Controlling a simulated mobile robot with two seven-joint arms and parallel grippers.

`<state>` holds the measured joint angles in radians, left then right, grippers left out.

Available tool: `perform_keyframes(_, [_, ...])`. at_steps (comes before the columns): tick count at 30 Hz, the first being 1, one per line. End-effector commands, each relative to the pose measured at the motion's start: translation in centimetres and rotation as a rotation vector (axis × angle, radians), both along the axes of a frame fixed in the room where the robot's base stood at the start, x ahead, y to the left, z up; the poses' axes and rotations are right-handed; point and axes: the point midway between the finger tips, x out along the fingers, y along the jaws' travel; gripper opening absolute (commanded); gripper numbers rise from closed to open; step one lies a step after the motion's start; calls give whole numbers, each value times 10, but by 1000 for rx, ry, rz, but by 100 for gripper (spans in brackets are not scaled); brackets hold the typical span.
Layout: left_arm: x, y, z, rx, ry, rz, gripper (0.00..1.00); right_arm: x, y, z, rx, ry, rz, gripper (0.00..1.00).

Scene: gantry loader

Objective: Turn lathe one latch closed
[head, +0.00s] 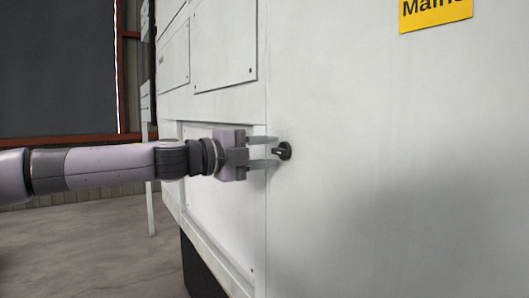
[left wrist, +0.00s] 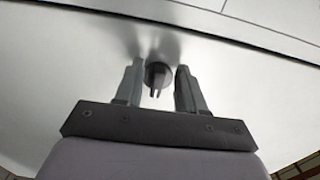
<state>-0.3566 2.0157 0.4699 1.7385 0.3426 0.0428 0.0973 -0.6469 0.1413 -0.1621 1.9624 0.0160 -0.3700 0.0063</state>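The latch (head: 284,151) is a small dark round knob with a raised grip on the white lathe panel (head: 400,200). In the left wrist view the latch (left wrist: 157,76) shows between the two fingers, its grip pointing down in the picture. My left gripper (head: 272,152) comes in from the left with its fingers at the latch, one above and one below. In the left wrist view the left gripper (left wrist: 158,82) is open, with gaps on both sides of the latch. Whether the fingertips touch the panel cannot be told. My right gripper is not in view.
A yellow sign (head: 436,12) is on the panel at the upper right. Recessed panels (head: 225,40) and a vertical seam lie left of the latch. Grey floor (head: 110,250) is open at the lower left. The panel right of the latch is flat and clear.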

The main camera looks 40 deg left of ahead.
Motion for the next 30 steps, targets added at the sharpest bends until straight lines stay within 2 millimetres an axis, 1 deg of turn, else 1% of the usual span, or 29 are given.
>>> perform_keyframes(7, [-1, 0, 0, 2, -1, 0, 39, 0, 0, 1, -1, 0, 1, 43])
perform_keyframes(11, [-5, 3, 2, 2, -2, 0, 39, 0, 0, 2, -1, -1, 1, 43])
perform_keyframes(18, [-22, 9, 3, 1, -4, 0, 39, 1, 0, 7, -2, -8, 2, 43])
perform_keyframes(30, [-47, 19, 2, 2, -4, -1, 39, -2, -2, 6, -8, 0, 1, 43])
